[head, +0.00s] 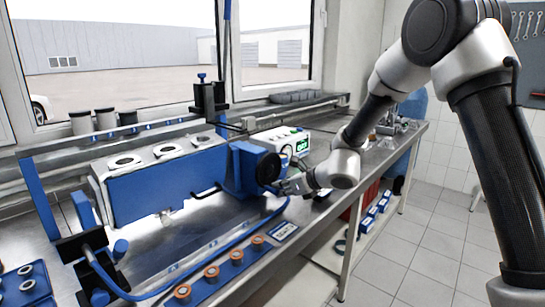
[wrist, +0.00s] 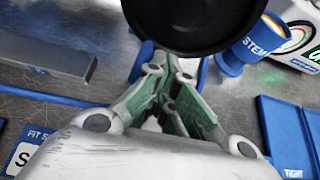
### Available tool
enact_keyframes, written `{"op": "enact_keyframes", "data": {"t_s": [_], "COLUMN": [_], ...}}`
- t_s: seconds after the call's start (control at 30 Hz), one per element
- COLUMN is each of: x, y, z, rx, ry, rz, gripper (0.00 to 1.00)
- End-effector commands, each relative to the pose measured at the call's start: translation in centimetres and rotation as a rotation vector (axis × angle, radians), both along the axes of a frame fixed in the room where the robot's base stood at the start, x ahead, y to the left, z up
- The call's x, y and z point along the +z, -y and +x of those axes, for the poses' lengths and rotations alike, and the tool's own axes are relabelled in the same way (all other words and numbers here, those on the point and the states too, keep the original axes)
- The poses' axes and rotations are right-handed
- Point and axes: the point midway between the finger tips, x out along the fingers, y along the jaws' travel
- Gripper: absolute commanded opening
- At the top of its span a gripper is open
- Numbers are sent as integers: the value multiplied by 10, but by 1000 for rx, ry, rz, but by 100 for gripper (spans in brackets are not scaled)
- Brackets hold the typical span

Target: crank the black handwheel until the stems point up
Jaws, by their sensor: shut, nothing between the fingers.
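The black handwheel (head: 269,168) is a dark disc on the right end of a blue stand beside the engine part. It also fills the top middle of the wrist view (wrist: 195,22). My gripper (head: 281,186) is just below and right of the wheel in the head view. In the wrist view my gripper (wrist: 167,62) has its fingers drawn together, empty, just under the wheel's rim; I cannot tell whether they touch it. The pale engine part (head: 158,160) with a blue side has round openings on top. I cannot make out which way any stems point.
A white device with a green display (head: 298,142) stands behind the wheel. A blue cup labelled STEM (wrist: 258,42) is right of the wheel in the wrist view. A blue tray (wrist: 285,135) lies right of my gripper.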

Motion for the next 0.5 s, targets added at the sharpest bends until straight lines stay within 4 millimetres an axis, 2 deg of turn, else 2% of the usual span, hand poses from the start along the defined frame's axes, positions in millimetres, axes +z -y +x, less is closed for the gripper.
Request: {"op": "enact_keyframes", "data": {"t_s": [0.5], "x": [1], "y": [-6], "z": [-8], "rx": [2], "ry": [-1], "rz": [-1], "gripper": [0]}}
